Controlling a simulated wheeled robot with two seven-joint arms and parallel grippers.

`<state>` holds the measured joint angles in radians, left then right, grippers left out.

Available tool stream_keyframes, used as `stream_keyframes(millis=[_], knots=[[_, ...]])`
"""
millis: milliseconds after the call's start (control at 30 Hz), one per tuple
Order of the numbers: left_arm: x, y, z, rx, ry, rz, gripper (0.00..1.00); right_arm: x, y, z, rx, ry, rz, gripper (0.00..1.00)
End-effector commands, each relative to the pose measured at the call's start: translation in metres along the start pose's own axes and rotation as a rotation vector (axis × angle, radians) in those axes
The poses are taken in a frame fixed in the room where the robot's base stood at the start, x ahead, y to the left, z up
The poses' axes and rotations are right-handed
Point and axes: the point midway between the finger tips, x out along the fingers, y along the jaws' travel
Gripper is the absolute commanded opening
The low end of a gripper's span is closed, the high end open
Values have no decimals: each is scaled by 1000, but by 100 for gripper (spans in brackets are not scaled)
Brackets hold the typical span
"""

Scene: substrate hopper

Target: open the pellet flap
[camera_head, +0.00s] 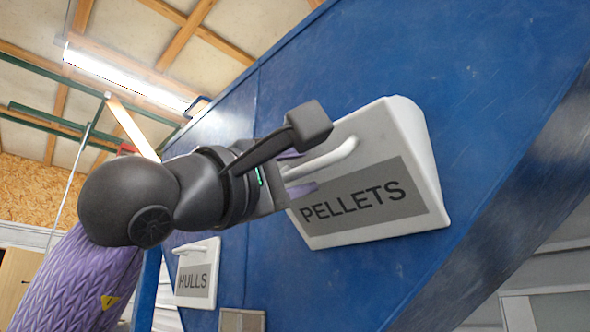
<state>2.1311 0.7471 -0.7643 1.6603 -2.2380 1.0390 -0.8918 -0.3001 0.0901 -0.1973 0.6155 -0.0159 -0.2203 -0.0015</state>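The pellet flap (395,140) is a white panel on the blue hopper wall, with a grey label reading PELLETS and a white bar handle (335,155). My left gripper (299,173) is at the left end of the handle. Its two purple-tipped fingers are apart, one above and one below the bar, with some room between. Whether either finger touches the bar I cannot tell. My own wrist hides the flap's left edge in part. My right gripper is not in view.
A smaller white flap labelled HULLS (197,275) with its own handle sits lower left on the blue hopper (480,80). A grey plate (242,320) is at the bottom edge. A slanted dark beam (520,210) runs along the right of the hopper.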

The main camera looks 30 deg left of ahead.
Motion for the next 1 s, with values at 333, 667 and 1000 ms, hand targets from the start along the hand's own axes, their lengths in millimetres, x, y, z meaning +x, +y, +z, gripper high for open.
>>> stream_keyframes(millis=[333, 667, 1000], knots=[[-17, -2, 0, 1, 0, 4, 50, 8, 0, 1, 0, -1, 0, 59], [-91, -2, -1, 1, 1, 3, 50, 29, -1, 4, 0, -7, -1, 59], [-99, 0, 0, 0, 0, 0, 47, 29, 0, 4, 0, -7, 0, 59]])
